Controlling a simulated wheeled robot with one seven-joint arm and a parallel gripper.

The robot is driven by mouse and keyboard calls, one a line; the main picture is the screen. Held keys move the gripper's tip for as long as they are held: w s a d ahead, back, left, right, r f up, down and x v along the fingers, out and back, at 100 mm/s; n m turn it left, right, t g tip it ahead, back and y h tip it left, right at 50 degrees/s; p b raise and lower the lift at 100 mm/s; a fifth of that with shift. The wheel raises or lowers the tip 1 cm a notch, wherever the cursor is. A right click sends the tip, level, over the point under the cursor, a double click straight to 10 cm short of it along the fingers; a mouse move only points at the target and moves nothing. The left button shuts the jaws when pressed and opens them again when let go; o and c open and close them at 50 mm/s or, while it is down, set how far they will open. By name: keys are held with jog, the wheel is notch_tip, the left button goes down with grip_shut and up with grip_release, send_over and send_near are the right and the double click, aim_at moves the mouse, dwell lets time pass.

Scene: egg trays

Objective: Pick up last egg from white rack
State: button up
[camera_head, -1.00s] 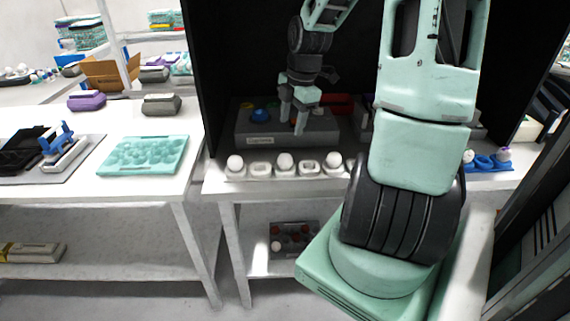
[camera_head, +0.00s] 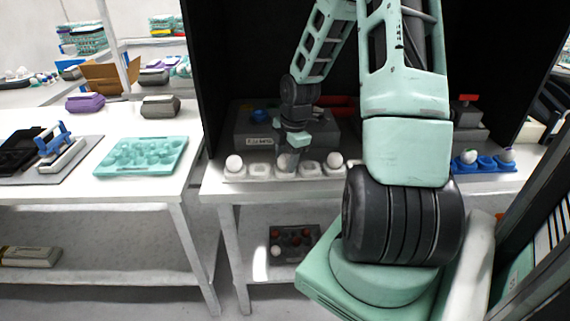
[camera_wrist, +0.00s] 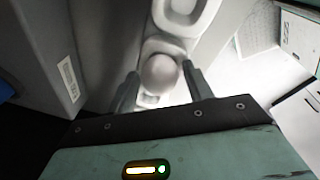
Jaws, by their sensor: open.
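The white rack (camera_head: 260,171) is a row of joined cups along the front of the table under the dark enclosure. One white egg (camera_head: 234,162) stands in its left end and another egg (camera_head: 334,159) farther right. My gripper (camera_head: 287,161) is lowered onto the rack between them, pointing down. In the wrist view a pale egg (camera_wrist: 158,75) sits in a cup of the rack (camera_wrist: 161,46). My open gripper (camera_wrist: 162,87) has one finger on each side of this egg. Whether the fingers touch it I cannot tell. In the head view my gripper mostly hides this egg.
A grey box (camera_head: 262,139) with a label stands close behind the rack. A blue rack (camera_head: 486,164) with eggs is at the right. A teal tray (camera_head: 140,157) lies on the left table. A dark tray (camera_head: 292,243) with eggs is on the lower shelf.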

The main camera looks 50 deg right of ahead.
jog(key=c, duration=0.4)
jog(key=shift+r, duration=0.1)
